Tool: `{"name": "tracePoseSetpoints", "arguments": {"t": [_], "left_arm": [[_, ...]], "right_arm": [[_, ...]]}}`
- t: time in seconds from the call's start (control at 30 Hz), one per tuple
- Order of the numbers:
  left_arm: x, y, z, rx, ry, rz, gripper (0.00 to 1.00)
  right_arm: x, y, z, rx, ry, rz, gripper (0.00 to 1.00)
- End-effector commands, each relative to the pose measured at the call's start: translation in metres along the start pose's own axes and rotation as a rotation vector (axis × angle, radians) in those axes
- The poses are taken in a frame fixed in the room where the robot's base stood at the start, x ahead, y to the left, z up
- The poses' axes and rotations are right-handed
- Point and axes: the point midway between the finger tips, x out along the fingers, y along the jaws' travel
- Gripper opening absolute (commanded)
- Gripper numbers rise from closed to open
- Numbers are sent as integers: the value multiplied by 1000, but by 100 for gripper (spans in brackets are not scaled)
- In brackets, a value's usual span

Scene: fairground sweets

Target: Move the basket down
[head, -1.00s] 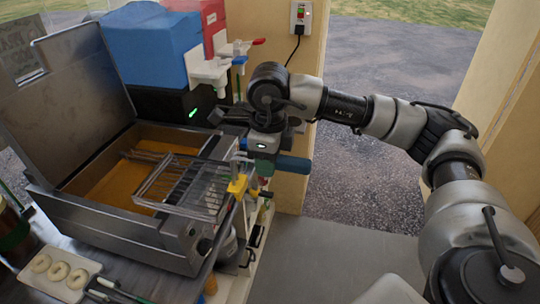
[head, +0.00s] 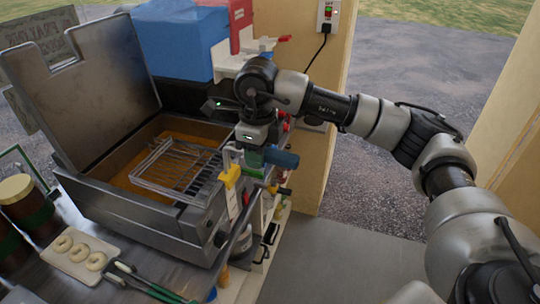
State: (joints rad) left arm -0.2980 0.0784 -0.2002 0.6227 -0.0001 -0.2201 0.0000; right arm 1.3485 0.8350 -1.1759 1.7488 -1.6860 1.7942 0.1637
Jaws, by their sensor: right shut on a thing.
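The wire basket (head: 180,168) is over the open well of the steel fryer (head: 140,216), which holds orange-brown oil (head: 122,181). The basket is roughly level and covers the right part of the well, near the front rim. I cannot tell whether its bottom touches the oil. My right gripper (head: 252,158) is at the fryer's right edge, shut on the basket's handle, whose blue-green grip (head: 281,157) sticks out to the right. The fingers partly hide the handle. My left gripper is not in view.
The fryer's lid (head: 85,85) stands raised at the back left. A tray with doughnut rings (head: 76,255) and green-handled tongs (head: 150,285) lie in front. A blue box-shaped machine (head: 180,42) stands behind. Bottles and a yellow-topped item (head: 231,176) crowd the right side.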

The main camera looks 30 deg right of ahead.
Motion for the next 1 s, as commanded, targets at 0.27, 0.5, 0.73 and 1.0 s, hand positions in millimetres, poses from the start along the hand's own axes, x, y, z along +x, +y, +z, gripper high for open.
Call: {"name": "tracePoseSetpoints", "arguments": {"t": [0.27, 0.5, 0.73, 1.0], "left_arm": [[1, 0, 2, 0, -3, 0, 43], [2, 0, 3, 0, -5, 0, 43], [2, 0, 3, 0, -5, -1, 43], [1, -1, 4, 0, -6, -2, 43]], "right_arm": [[5, 1, 25, -2, 11, 2, 0], [6, 2, 46, -2, 11, 2, 0], [7, 2, 67, -1, 10, 3, 0], [8, 1, 91, -1, 9, 3, 0]]}}
